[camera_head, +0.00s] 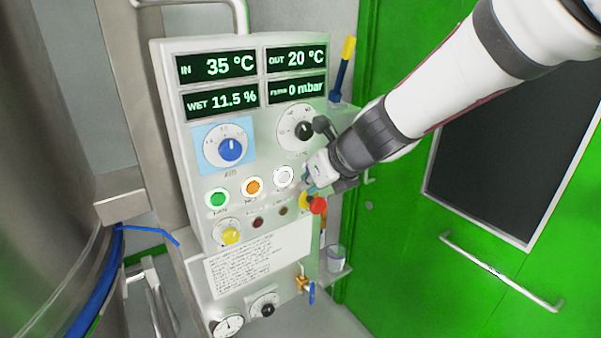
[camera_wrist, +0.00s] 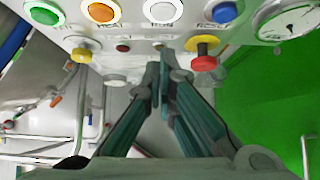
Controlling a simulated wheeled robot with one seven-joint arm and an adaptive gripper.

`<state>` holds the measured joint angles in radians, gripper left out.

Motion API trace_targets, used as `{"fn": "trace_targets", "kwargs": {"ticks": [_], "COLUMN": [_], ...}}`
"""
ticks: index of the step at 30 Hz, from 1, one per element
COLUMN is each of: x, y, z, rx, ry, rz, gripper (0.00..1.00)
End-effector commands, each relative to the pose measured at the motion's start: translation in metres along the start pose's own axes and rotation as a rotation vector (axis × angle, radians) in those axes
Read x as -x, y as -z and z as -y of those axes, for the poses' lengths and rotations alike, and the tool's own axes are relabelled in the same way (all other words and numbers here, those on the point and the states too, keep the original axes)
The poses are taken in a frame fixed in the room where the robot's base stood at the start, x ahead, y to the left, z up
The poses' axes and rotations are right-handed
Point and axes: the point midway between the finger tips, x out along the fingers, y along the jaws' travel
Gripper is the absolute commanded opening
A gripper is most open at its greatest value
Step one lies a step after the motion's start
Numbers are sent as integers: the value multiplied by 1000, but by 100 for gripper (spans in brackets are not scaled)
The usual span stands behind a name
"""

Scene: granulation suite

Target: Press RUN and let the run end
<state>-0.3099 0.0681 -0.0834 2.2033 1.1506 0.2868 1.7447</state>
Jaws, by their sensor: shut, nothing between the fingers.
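The white button (camera_head: 283,176), whose label looks like RUN, sits on the panel right of the orange button; it also shows at the top of the wrist view (camera_wrist: 162,10). My gripper (camera_head: 314,180) is shut and empty, close to the panel front, right of the white button in the head view. In the wrist view its fingertips (camera_wrist: 162,62) meet below that button, apart from it in the picture. Whether they touch the panel cannot be told. The displays (camera_head: 218,66) read IN 35 °C, OUT 20 °C, WET 11.5 % and 0 mbar.
Green (camera_head: 217,198) and orange (camera_head: 252,187) buttons sit left of the white one. A blue button (camera_wrist: 224,11) and a red knob on yellow (camera_head: 318,204) are close to the fingers. A steel vessel (camera_head: 50,180) stands left; a green door (camera_head: 400,240) is right.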

Motion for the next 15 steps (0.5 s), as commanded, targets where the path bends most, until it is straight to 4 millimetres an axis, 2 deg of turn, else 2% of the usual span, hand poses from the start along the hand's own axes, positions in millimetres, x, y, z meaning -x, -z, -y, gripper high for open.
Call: {"fn": "trace_targets", "kwargs": {"ticks": [3,6,10,15], "x": [24,38,50,55], "y": [0,0,1,1], "z": [-1,-2,-1,0], "rx": [-1,-1,0,-1], "ry": [1,0,0,0], "rz": [1,-1,-1,-2], "gripper": [0,0,0,0]}}
